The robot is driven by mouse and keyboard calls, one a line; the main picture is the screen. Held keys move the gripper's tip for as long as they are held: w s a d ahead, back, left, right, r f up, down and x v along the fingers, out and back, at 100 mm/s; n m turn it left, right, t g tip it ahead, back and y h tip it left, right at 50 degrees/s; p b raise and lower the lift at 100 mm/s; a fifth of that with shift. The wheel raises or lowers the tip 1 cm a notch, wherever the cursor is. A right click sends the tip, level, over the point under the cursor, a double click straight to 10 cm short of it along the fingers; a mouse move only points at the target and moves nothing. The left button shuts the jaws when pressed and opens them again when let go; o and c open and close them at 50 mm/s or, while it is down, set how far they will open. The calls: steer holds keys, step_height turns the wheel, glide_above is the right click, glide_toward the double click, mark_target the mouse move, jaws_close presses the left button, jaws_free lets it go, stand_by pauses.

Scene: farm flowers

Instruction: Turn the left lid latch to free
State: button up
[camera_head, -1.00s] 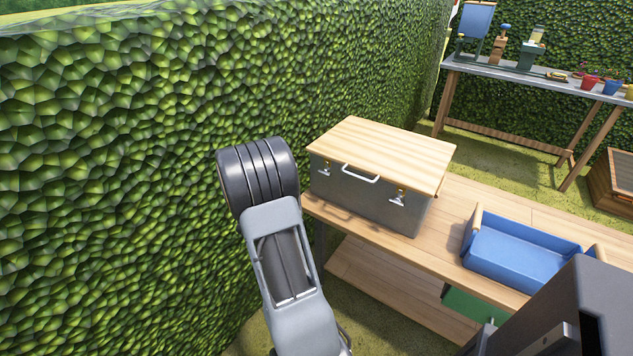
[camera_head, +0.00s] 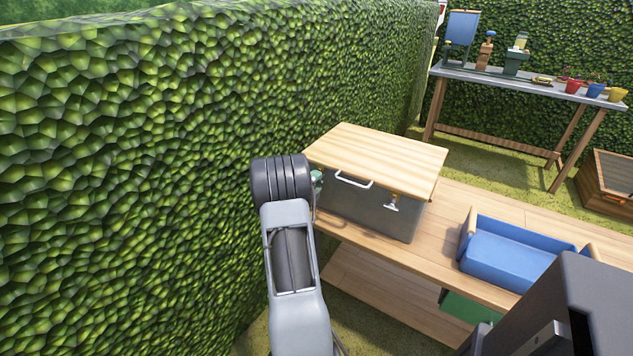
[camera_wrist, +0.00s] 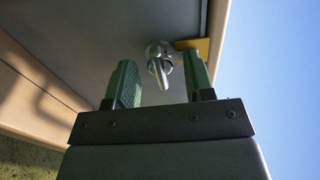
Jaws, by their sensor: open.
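A grey box (camera_head: 365,212) with a wooden lid (camera_head: 385,158) stands on the wooden bench. The left lid latch (camera_wrist: 159,66) is a silver knob and lever on the box front, beside a brass plate (camera_wrist: 190,45) in the wrist view. My gripper (camera_wrist: 158,82) is open, with its green fingers on either side of the latch lever; I cannot tell whether they touch it. In the head view my arm hides the left latch, and only a bit of my gripper (camera_head: 317,177) shows at the box's left front. The right latch (camera_head: 391,203) is in plain view.
A white handle (camera_head: 353,181) sits on the box front between the latches. A blue tray (camera_head: 515,262) stands on the bench (camera_head: 440,245) to the right. A tall hedge (camera_head: 130,170) rises close to my arm's left. A table (camera_head: 520,82) with pots stands behind.

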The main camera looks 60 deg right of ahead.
steer(key=shift+d, duration=0.6)
steer(key=c, duration=0.8)
